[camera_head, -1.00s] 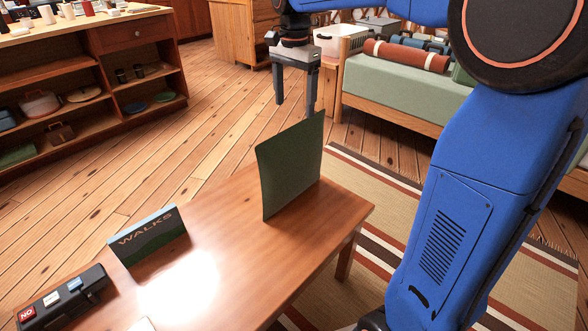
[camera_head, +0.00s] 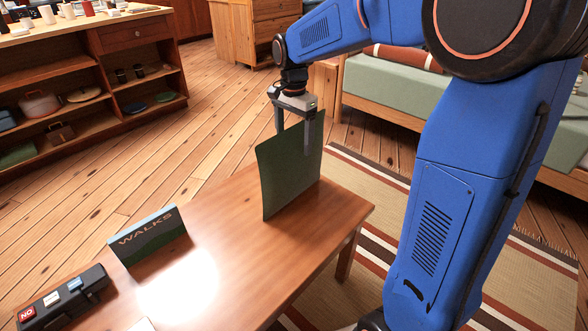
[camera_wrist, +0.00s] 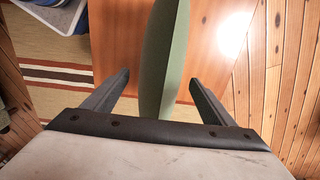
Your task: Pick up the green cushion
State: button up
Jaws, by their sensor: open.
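The green cushion (camera_head: 290,172) stands upright on its edge on the wooden table (camera_head: 232,258). In the wrist view the cushion (camera_wrist: 165,62) shows edge-on, running between the two fingers. My gripper (camera_head: 294,142) is open at the top of the cushion, one finger on its near side and the other partly behind it. In the wrist view my gripper (camera_wrist: 159,82) has a clear gap between each finger and the cushion. The far finger's lower end is hidden by the cushion in the head view.
A box lettered WALKS (camera_head: 147,235) and a dark block with coloured buttons (camera_head: 62,297) stand on the table to the left. A bed (camera_head: 395,95) stands behind at the right. A striped rug (camera_head: 365,190) lies beside the table. Open floor lies at the left.

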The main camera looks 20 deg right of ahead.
aim_at(294, 166)
jog(key=shift+w+d+f, duration=0.1)
jog(key=shift+f, duration=2.45)
jog(key=c, duration=1.8)
